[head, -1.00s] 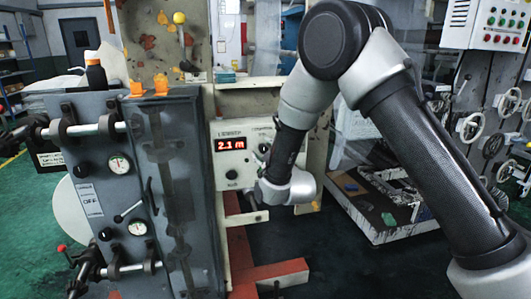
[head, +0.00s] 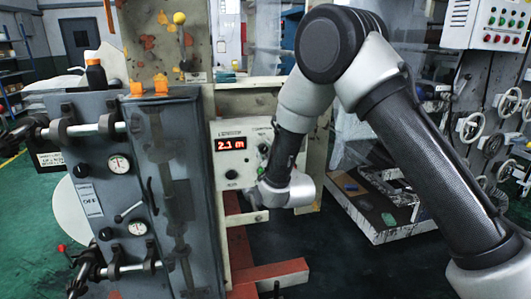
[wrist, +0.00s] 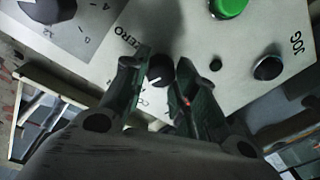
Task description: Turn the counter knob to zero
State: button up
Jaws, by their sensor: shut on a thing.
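The counter panel (head: 225,158) is a pale box with a red lit display (head: 231,143) reading about 2.1 m. In the wrist view the counter knob (wrist: 159,69) is small, round and black with a white pointer line, and "ZERO" is printed beside it. My gripper (wrist: 163,74) has one finger on each side of this knob and is shut on it. In the head view my gripper (head: 258,190) is at the panel's lower right, partly behind my own wrist. I cannot clearly make out the gripped knob there.
In the wrist view a green button (wrist: 228,7), a black JOG knob (wrist: 267,68) and a larger dial knob (wrist: 46,8) sit near the fingers. A grey machine cabinet (head: 100,215) stands left of the panel, and a red beam (head: 270,274) runs below it.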

jog(key=m, duration=0.7)
jog(key=shift+f+m+t, duration=0.1)
jog(key=shift+m+t, duration=0.3)
jog(key=m, duration=0.3)
jog(key=m+h, duration=0.1)
jog(key=m, duration=0.3)
jog(key=shift+t+h, duration=0.3)
jog(key=shift+f+m, duration=0.1)
jog(key=shift+m, duration=0.3)
jog(key=o, duration=1)
jog(key=shift+o, duration=0.2)
jog(key=shift+s, duration=0.15)
jog(key=v, duration=1.1)
jog(key=shift+s, duration=0.35)
jog(key=shift+d+f, duration=0.1)
